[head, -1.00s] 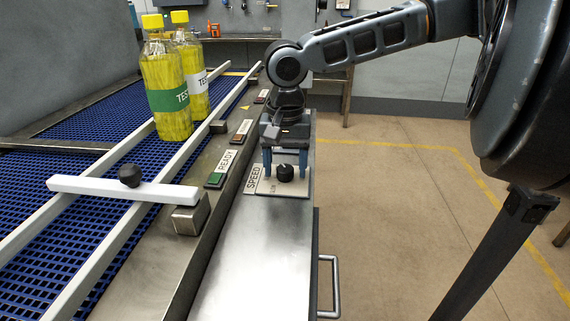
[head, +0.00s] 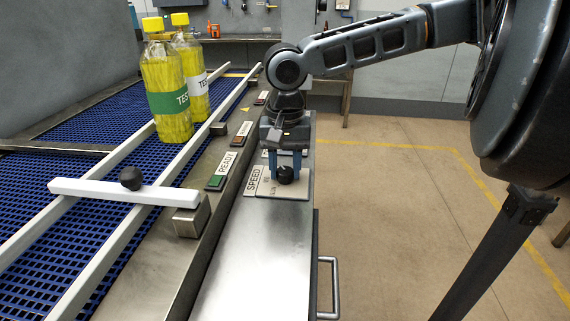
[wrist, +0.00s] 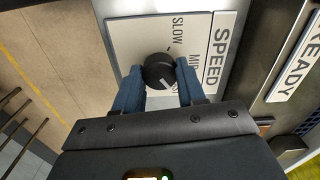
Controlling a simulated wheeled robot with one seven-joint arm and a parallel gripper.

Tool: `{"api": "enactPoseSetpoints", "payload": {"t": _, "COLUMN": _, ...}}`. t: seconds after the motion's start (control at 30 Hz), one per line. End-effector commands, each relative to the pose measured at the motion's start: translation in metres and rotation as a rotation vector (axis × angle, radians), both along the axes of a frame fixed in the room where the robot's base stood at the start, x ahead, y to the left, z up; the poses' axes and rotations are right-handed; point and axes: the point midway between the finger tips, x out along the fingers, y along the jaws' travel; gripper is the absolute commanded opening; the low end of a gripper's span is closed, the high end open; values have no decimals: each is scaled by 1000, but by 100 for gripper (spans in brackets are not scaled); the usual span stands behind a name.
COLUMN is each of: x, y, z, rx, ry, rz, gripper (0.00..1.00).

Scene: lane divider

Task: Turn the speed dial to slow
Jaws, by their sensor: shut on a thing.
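The speed dial is a round black knob (head: 286,174) on a pale plate (head: 296,190) at the front of the metal ledge. The fingers and palm hide part of the plate's lower lettering in the wrist view.
A SPEED label (head: 253,181) lies beside the plate. A READY label with a green button (head: 215,181) is left of it. Bottles with yellow contents (head: 166,90) stand on the blue conveyor between white rails. A white bar (head: 115,190) crosses the rails.

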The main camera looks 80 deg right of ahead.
Motion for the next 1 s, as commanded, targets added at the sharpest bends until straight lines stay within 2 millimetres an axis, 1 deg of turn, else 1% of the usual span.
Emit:
{"api": "enactPoseSetpoints", "payload": {"t": 0.27, "x": 0, "y": 1, "z": 4, "rx": 5, "ry": -1, "rz": 185, "gripper": 9}}
{"api": "enactPoseSetpoints", "payload": {"t": 1.0, "x": 0, "y": 1, "z": 1, "rx": 4, "ry": -1, "rz": 885, "gripper": 9}}
